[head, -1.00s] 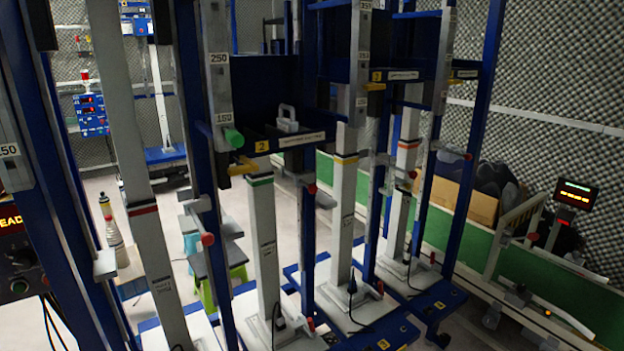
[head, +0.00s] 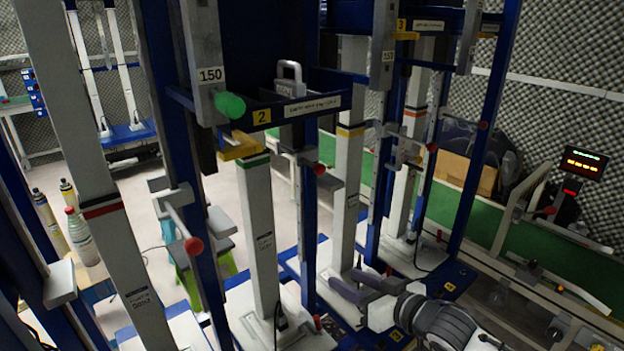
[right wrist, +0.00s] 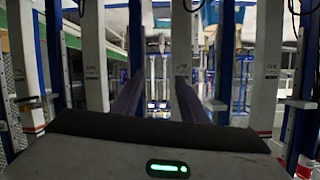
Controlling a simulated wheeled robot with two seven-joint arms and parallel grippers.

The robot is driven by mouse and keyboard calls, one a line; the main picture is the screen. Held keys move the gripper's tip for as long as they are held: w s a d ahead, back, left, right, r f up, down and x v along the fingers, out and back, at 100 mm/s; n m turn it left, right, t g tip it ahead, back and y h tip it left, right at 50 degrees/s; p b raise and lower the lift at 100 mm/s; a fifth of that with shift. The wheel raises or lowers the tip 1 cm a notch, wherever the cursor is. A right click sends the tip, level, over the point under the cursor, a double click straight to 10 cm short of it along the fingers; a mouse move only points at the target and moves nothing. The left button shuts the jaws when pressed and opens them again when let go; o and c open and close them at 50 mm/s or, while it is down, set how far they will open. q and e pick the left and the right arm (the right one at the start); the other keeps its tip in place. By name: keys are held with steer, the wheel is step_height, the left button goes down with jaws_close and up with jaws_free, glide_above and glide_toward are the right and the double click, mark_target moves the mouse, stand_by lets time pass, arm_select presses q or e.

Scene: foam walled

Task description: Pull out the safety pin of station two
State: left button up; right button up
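Station two carries a yellow "2" label (head: 261,116) on a dark blue crossbar. A pin-like part with a green knob (head: 230,105) sticks out of the grey "150" plate beside the label. I cannot tell for sure whether it is the safety pin. A red-knobbed rod (head: 193,245) stands lower on the blue post. My right gripper (head: 347,280) is low, to the right of and well below the green knob. Its dark fingers are apart and empty; they also show in the right wrist view (right wrist: 159,90). My left gripper is not in view.
A grey padlock-shaped block (head: 290,80) sits on the station two crossbar. Grey columns and blue posts stand close together. Station three (head: 401,25) is to the right. Several bottles (head: 80,236) are at the left. A green conveyor (head: 565,270) runs along the right.

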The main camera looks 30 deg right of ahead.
mark_target(323, 170)
steer(key=w+d+r+t+y+b, duration=0.1)
steer(key=w+d+r+t, duration=0.15)
steer(key=r, duration=0.75)
steer(key=w+d+r+t+b, duration=0.1)
steer(key=w+r, duration=0.3)
steer(key=r, duration=0.6)
steer(key=shift+m, duration=0.4)
steer(key=w, duration=0.4)
steer(key=w+p, duration=0.1)
steer(key=w, duration=0.2)
steer(key=shift+w+a+f, duration=0.2)
steer(key=shift+w, duration=0.2)
steer(key=shift+w+a+f, duration=0.1)
steer(key=shift+w+a, duration=0.05)
steer(key=shift+w, duration=0.75)
steer(key=shift+c, duration=0.2)
jaws_close()
